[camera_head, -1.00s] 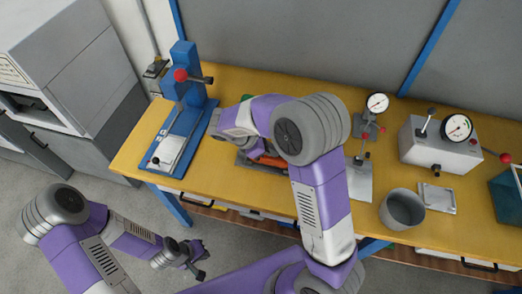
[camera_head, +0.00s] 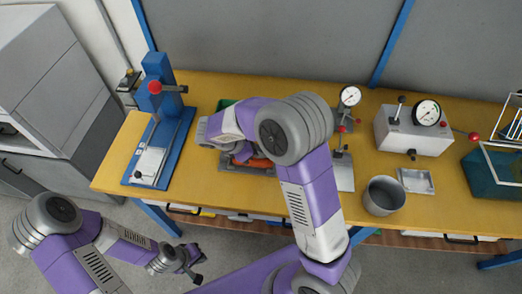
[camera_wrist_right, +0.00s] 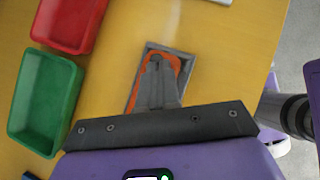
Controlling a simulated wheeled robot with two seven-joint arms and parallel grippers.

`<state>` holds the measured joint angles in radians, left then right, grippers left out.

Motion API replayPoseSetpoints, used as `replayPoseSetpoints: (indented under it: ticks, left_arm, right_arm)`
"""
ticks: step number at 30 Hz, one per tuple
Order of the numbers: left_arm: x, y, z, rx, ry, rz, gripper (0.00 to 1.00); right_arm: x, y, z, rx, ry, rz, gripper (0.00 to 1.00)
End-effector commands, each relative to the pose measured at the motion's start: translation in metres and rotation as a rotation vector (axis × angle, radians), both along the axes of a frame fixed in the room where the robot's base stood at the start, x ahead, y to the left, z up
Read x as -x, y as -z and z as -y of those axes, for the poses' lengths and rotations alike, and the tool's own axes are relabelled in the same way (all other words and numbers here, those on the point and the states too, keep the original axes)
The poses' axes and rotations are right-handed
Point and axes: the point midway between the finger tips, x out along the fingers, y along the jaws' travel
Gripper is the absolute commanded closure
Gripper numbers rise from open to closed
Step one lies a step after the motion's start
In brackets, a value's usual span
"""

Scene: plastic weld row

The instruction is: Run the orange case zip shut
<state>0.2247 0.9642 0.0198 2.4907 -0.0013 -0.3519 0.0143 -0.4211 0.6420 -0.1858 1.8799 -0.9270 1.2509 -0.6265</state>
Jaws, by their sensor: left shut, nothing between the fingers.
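The orange case (camera_head: 258,163) lies on the yellow bench, mostly hidden by my right arm in the head view. In the right wrist view its orange edge (camera_wrist_right: 178,65) shows around my right gripper's fingers, inside a grey tray (camera_wrist_right: 186,56). My right gripper (camera_wrist_right: 157,62) points down over the case. Its grey fingers look close together, and they hide the case's middle. I cannot make out the zip slider or whether the fingers hold it. My left gripper (camera_head: 196,271) is shut and empty, low in front of the bench and away from the case.
A green bin (camera_wrist_right: 43,104) and a red bin (camera_wrist_right: 68,20) stand beside the tray. A blue press (camera_head: 160,120) is at the bench's left. Dial gauges, a grey pot (camera_head: 383,196) and a teal box (camera_head: 490,174) are to the right.

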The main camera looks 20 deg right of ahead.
Motion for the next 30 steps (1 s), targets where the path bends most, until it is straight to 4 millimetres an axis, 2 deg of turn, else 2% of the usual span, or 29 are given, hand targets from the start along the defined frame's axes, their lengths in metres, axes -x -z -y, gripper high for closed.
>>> replayPoseSetpoints:
  ticks: [1, 7, 11, 14, 21, 25, 30]
  left_arm:
    - [0.0, 0.001, 0.0, 0.0, 0.0, 0.0, 1.0]
    - [0.0, -0.003, 0.0, 0.0, 0.0, 0.0, 1.0]
    - [0.0, -0.012, 0.0, 0.0, 0.0, 0.0, 1.0]
    - [0.0, -0.022, 0.0, 0.0, 0.0, 0.0, 1.0]
    - [0.0, -0.034, 0.0, 0.0, 0.0, 0.0, 1.0]
    - [0.0, -0.039, 0.0, 0.0, 0.0, 0.0, 1.0]
    - [0.0, -0.042, 0.0, 0.0, 0.0, 0.0, 1.0]
  right_arm:
    - [0.004, 0.003, 0.008, 0.012, 0.016, -0.014, 1.0]
    - [0.004, 0.002, 0.003, 0.014, 0.018, -0.016, 1.0]
    - [0.004, -0.004, -0.014, 0.012, 0.016, -0.014, 1.0]
    - [0.002, -0.01, -0.036, 0.008, 0.013, -0.007, 1.0]
    - [-0.003, -0.053, -0.073, 0.005, 0.014, 0.001, 1.0]
    - [-0.005, -0.07, -0.088, 0.003, 0.014, 0.001, 1.0]
    - [-0.006, -0.082, -0.098, 0.004, 0.014, 0.001, 1.0]
